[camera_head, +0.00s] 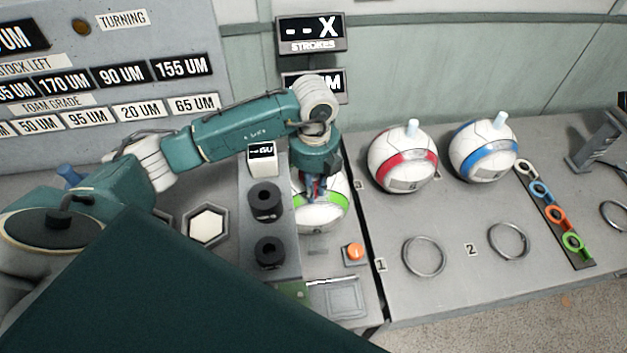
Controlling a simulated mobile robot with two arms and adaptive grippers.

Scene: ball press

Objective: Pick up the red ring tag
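An orange-red ring tag (555,216) lies on a dark strip (583,264) at the right of the bench. It is the closest to red of the tags there. On the same strip are a white ring tag (524,167) and a blue ring tag (540,191) behind it, and a green ring tag (574,242) in front. My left gripper (318,190) points down over the white ball with a green band (322,212), far left of the tags. Its fingers are too small and overlapped to read. My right gripper is not in view.
A ball with a red band (402,160) and one with a blue band (482,151) stand left of the strip. Metal rings (424,257) (509,241) lie in front. Black knobs (265,202) and an orange button (355,251) are near my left gripper. A grey stand (597,142) is at far right.

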